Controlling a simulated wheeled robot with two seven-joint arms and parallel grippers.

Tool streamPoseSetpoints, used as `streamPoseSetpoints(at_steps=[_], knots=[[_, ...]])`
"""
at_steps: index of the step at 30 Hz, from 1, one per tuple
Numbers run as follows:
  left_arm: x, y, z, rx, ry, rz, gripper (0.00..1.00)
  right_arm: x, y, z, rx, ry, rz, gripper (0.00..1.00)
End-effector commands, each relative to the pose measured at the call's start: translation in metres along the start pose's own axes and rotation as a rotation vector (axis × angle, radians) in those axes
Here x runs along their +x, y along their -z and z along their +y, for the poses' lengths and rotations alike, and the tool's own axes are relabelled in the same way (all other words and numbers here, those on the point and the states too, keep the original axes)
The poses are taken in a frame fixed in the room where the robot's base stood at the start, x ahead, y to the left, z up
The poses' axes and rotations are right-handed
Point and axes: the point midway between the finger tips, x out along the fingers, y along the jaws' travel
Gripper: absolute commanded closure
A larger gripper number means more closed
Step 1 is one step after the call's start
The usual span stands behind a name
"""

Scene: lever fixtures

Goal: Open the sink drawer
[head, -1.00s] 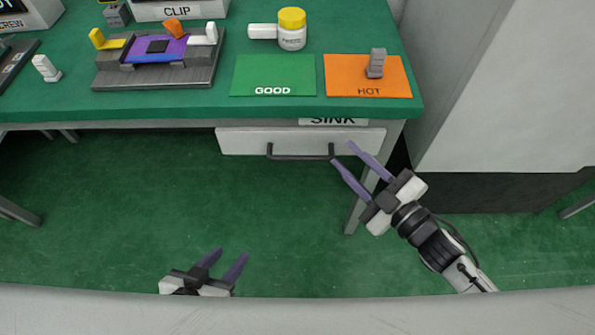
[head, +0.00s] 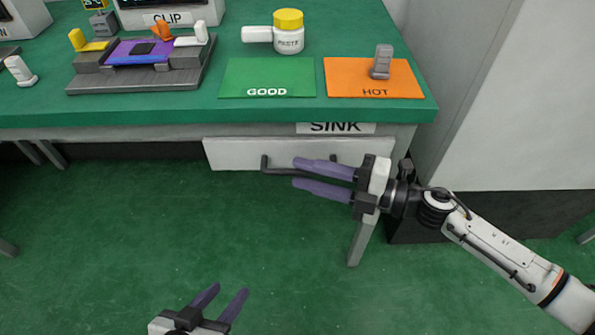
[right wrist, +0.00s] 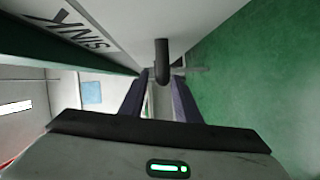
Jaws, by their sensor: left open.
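The sink drawer (head: 230,153) is a white front under the green table, below the SINK label (head: 335,128). It looks closed. Its dark bar handle (head: 278,171) runs along the front. My right gripper (head: 295,174) is open at the handle, its purple fingers pointing left along the bar and covering part of it. In the right wrist view, the handle (right wrist: 162,62) shows between the spread fingers (right wrist: 160,85); contact cannot be told. My left gripper (head: 231,289) is open and empty, low in the head view, away from the drawer.
On the green table (head: 350,108) are a green GOOD mat (head: 266,75), an orange HOT mat (head: 350,75) with a grey piece (head: 382,62), a yellow-lidded jar (head: 289,38) and a fixture (head: 135,78). A table leg (head: 365,235) stands near my right arm. The floor ahead is clear.

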Motion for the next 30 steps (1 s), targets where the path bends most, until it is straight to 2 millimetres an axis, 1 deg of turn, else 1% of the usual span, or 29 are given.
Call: streamPoseSetpoints(at_steps=[1,3,6,15,16,21,30], knots=[[0.001,-0.001,0.000,-0.001,0.000,0.001,0.58,0.008,0.000,0.000,-0.001,-0.003,0.001,0.71],[0.001,-0.001,0.000,-0.002,-0.001,0.002,0.58,0.015,0.000,0.000,0.001,-0.002,0.001,0.71],[0.000,-0.002,0.000,-0.004,-0.001,0.001,0.58,0.022,0.000,0.000,0.001,-0.001,-0.001,0.71],[-0.001,-0.003,0.001,-0.006,-0.002,-0.001,0.58,0.025,0.000,0.000,0.001,-0.001,-0.001,0.71],[-0.001,-0.003,0.001,-0.006,-0.002,-0.001,0.58,0.025,0.000,0.000,0.001,-0.001,-0.001,0.72],[-0.001,-0.003,0.001,-0.006,-0.002,0.000,0.58,0.025,0.000,0.000,0.002,-0.001,-0.001,1.00],[-0.001,0.000,0.001,-0.005,-0.002,0.005,0.58,0.024,0.001,0.000,0.002,0.000,-0.001,1.00]])
